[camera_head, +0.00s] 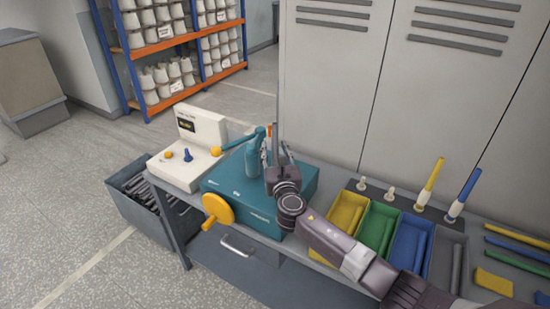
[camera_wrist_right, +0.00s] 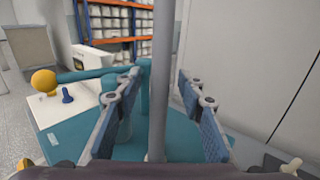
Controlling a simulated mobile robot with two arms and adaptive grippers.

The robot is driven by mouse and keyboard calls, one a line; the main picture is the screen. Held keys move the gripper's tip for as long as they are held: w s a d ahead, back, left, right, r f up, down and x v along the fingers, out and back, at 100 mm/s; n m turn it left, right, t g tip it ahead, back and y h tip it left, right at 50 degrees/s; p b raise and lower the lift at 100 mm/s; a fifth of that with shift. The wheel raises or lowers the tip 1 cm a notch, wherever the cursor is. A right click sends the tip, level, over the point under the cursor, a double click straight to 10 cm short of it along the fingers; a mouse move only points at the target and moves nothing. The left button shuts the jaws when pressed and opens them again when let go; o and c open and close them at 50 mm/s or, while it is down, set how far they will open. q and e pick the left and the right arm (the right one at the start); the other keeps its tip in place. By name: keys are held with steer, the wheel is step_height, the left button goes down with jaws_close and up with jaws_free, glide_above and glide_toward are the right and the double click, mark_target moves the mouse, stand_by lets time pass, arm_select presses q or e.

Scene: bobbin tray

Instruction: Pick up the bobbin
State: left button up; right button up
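A yellow bobbin (camera_head: 432,180) and a blue bobbin (camera_head: 465,190) stand upright on a dark strip at the right of the bench. My right gripper (camera_head: 272,150) is far to their left, over the teal machine (camera_head: 248,205). In the right wrist view, the blue-padded fingers of my right gripper (camera_wrist_right: 160,112) are spread apart. A thin grey upright rod (camera_wrist_right: 160,75) shows between them, with clear gaps to the pads; whether it belongs to the machine is unclear. No bobbin shows in the grip. My left gripper is out of view.
Yellow (camera_head: 346,222), green (camera_head: 376,232), blue (camera_head: 411,246) and grey trays line the bench. Two short pegs (camera_head: 390,192) stand behind them. A white control box (camera_head: 203,130), yellow handwheel (camera_head: 217,210) and teal lever (camera_head: 240,142) crowd the left. Lockers (camera_head: 440,80) stand behind.

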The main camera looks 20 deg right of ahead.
jaws_close()
